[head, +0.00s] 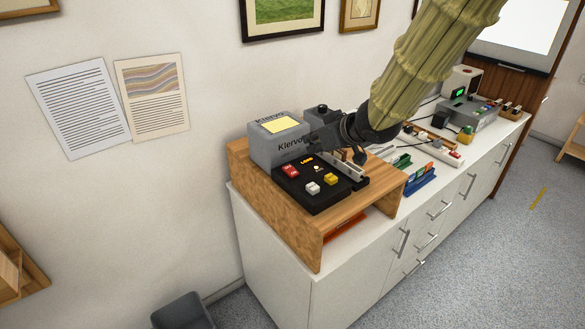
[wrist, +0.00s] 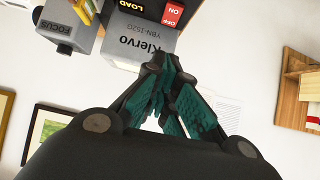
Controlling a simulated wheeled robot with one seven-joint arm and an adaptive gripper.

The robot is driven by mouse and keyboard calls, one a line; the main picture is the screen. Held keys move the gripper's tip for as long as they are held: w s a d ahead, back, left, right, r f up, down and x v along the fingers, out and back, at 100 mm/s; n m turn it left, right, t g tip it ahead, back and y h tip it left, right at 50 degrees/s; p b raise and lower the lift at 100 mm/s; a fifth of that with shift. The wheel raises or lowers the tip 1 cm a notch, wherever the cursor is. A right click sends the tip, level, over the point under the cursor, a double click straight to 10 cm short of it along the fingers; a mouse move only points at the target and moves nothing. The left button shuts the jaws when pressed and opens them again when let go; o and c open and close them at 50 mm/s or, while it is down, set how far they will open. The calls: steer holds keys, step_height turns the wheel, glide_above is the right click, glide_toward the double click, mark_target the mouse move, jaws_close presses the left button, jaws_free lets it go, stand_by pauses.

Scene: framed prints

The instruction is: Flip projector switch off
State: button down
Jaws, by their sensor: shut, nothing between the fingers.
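The projector is a grey box labelled Klervo (head: 272,150) with a dark control panel (head: 318,198) in front, on a wooden riser. In the wrist view the grey body (wrist: 136,48) appears upside down. A red switch (head: 290,171) marked ON and OFF sits at the panel's left; it also shows at the top of the wrist view (wrist: 173,14). I cannot tell which side is pressed. My gripper (head: 309,143) is shut and empty, above the panel and to the right of the switch. Its fingertips (wrist: 160,62) are close to the grey body; contact is unclear.
White and yellow buttons sit near the switch. A FOCUS knob block (wrist: 62,24) stands beside the body. The wooden riser (head: 290,225) rests on a white cabinet (head: 270,290). Other devices and cables lie farther right. Prints hang on the wall behind.

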steer(key=shift+a+r+b, duration=0.1)
steer(key=shift+a+b, duration=0.1)
steer(key=shift+b, duration=0.65)
glide_above(292, 169)
steer(key=s, duration=0.1)
steer(key=f, duration=0.2)
steer(key=f+p, duration=0.1)
steer(key=f, duration=0.2)
steer(key=shift+s+d+f, duration=0.15)
steer(key=shift+d+f, duration=0.05)
steer(key=shift+f, duration=0.05)
steer(key=f, duration=0.2)
steer(key=shift+w+a+f, duration=0.3)
steer(key=shift+w+f, duration=0.2)
steer(key=shift+f, duration=0.7)
steer(key=shift+d+r+p, duration=0.1)
steer(key=shift+r+p, duration=0.05)
steer(key=shift+p, duration=0.65)
